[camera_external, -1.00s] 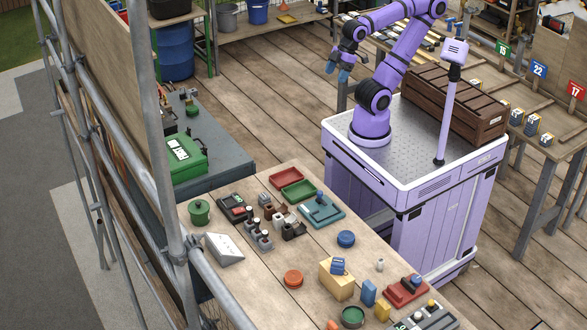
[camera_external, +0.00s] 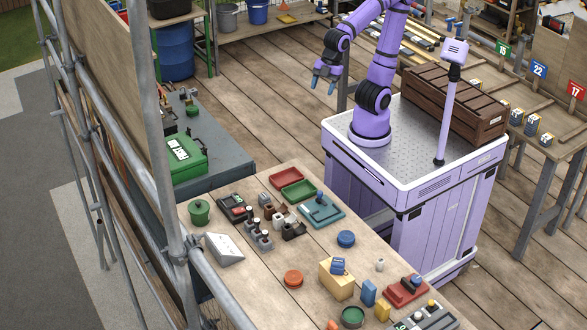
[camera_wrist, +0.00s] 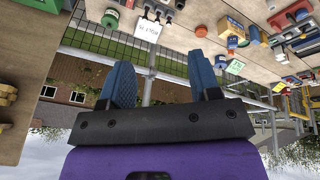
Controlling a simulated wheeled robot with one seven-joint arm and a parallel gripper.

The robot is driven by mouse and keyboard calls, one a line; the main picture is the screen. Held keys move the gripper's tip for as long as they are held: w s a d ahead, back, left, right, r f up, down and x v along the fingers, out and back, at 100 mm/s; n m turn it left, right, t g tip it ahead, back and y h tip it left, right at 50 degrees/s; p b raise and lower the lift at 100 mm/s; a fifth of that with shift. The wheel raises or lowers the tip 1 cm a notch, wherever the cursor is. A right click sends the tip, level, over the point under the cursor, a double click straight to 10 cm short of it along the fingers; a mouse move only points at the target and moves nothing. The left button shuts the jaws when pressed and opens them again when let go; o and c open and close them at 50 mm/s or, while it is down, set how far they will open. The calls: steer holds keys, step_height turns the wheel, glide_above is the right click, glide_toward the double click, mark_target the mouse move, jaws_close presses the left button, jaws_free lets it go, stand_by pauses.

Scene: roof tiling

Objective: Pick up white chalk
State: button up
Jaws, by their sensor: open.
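My gripper (camera_external: 325,83) is open and empty, with blue fingers, high above the floor to the left of my base. It is well apart from the wooden table in front (camera_external: 262,268). In the wrist view the two fingers of my gripper (camera_wrist: 163,78) stand wide apart with nothing between them. I cannot surely make out the white chalk; a small whitish upright object (camera_external: 380,264) on the table, right of a blue round container (camera_external: 346,239), is too small to identify.
The table is crowded: red tray (camera_external: 286,179), green tray (camera_external: 299,190), teal tray (camera_external: 322,211), yellow block (camera_external: 337,279), orange round container (camera_external: 293,278) and green pot (camera_external: 199,212). Scaffold poles (camera_external: 166,130) stand at left. Bare plank floor (camera_external: 270,110) lies under my gripper.

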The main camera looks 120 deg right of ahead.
steer(key=w+a+f+n+g, duration=0.1)
steer(key=w+a+f+n, duration=0.4)
steer(key=w+a+n, duration=0.6)
steer(key=n+g, duration=0.3)
steer(key=n, duration=1.1)
glide_toward(381, 260)
steer(key=shift+w+a+f+h, duration=0.3)
steer(key=shift+w+f, duration=0.1)
steer(key=shift+w, duration=0.25)
steer(key=shift+s+a+f, duration=0.2)
steer(key=shift+f, duration=0.35)
step_height(381, 260, down, 5)
steer(key=shift+s+d+f, duration=0.1)
steer(key=shift+s+f, duration=0.1)
steer(key=shift+f, duration=1.1)
steer(key=shift+s+d+f, duration=0.1)
steer(key=shift+s+f, duration=0.05)
steer(key=shift+f, duration=1.2)
steer(key=shift+c, duration=0.2)
